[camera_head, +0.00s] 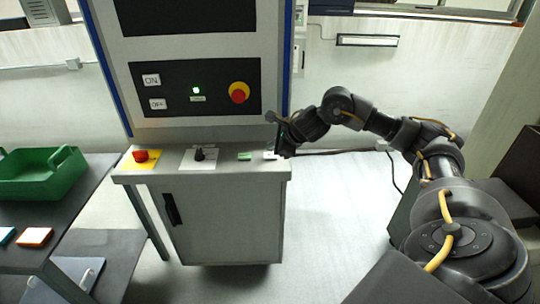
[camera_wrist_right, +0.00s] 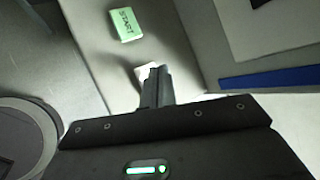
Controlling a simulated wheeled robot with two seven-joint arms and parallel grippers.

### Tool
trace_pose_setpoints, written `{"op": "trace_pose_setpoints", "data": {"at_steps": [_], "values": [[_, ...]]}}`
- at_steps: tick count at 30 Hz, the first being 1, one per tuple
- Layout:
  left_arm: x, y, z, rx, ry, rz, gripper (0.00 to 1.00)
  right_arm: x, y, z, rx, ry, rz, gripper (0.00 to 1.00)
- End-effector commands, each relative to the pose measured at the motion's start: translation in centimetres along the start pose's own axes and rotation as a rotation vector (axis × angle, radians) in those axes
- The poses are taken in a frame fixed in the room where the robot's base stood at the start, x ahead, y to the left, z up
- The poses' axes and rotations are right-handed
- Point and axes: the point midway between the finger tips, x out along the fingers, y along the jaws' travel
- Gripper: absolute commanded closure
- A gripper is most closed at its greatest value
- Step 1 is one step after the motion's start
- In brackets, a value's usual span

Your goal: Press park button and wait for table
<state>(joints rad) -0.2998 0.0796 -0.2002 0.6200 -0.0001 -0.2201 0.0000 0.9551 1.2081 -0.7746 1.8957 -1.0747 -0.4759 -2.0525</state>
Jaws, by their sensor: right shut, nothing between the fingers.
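The machine's control console (camera_head: 225,180) has a sloped grey top with several controls. A white button (camera_head: 269,155) sits at its right end, beside the green START button (camera_head: 244,156). The wrist view shows the START button (camera_wrist_right: 124,24) with its lettering and the white button (camera_wrist_right: 146,70) partly hidden behind my fingers; any label on it cannot be read. My right gripper (camera_head: 277,150) is shut and empty, fingers pointing down at the white button. Its fingertips (camera_wrist_right: 157,72) overlap the button's edge in the wrist view; I cannot tell whether they touch it. My left gripper is out of view.
The console also carries a red knob on a yellow plate (camera_head: 141,156) and a black selector (camera_head: 199,154). The upper panel has a red emergency stop (camera_head: 239,92) and a lit green lamp (camera_head: 196,90). A dark bench with a green bin (camera_head: 40,180) stands left.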

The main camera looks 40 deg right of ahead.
Motion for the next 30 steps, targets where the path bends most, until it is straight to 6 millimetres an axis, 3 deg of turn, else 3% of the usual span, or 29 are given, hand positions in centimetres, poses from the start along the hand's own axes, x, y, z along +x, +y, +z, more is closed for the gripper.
{"op": "trace_pose_setpoints", "data": {"at_steps": [21,30], "values": [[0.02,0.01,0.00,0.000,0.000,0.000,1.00,0.01,0.01,-0.01,0.000,0.000,0.000,1.00],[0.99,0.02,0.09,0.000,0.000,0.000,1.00,0.56,0.49,-0.46,0.000,-0.001,0.000,1.00]]}}
